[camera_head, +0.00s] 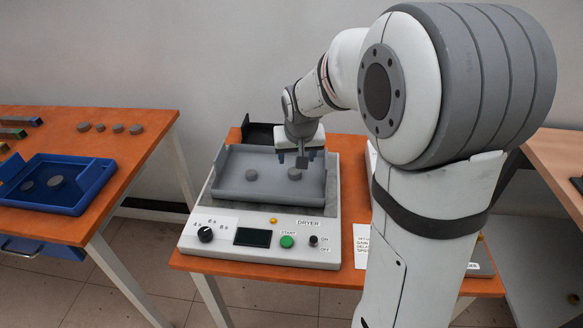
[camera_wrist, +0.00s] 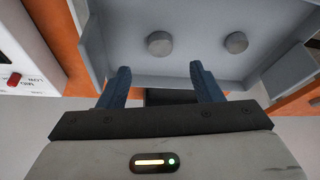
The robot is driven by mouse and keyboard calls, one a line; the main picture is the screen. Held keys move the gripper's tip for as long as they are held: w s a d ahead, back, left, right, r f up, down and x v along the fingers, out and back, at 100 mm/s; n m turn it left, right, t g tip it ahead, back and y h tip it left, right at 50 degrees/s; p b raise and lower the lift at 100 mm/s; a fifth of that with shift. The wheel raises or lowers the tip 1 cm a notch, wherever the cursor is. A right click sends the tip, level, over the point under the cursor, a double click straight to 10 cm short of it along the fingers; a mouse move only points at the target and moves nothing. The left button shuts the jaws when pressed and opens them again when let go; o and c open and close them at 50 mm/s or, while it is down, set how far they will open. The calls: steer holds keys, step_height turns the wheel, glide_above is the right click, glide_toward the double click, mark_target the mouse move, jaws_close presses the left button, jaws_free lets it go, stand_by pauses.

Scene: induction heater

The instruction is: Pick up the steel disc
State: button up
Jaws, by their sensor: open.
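Two grey discs lie apart in a grey tray (camera_head: 228,190) on the dryer. In the head view the left disc (camera_head: 251,175) is in the open and the right disc (camera_head: 294,174) is just below my gripper (camera_head: 298,160). The wrist view shows two discs, one (camera_wrist: 160,43) in line with the gap between my blue fingers and another (camera_wrist: 236,42) to the right. My gripper (camera_wrist: 160,68) is open and empty, its fingers apart from both discs. I cannot tell by look which disc is steel.
The dryer (camera_head: 262,238) has a knob, a screen and a green start button in front. The tray's raised walls stand around the discs. On the left table, a blue tray (camera_head: 75,207) holds two discs, and several small discs (camera_head: 101,127) lie behind it.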

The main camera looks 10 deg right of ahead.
mark_target(295, 172)
steer(key=x, duration=0.7)
steer(key=shift+f+b, duration=0.3)
steer(key=shift+f, duration=0.1)
steer(key=shift+c, duration=0.5)
steer(key=c, duration=1)
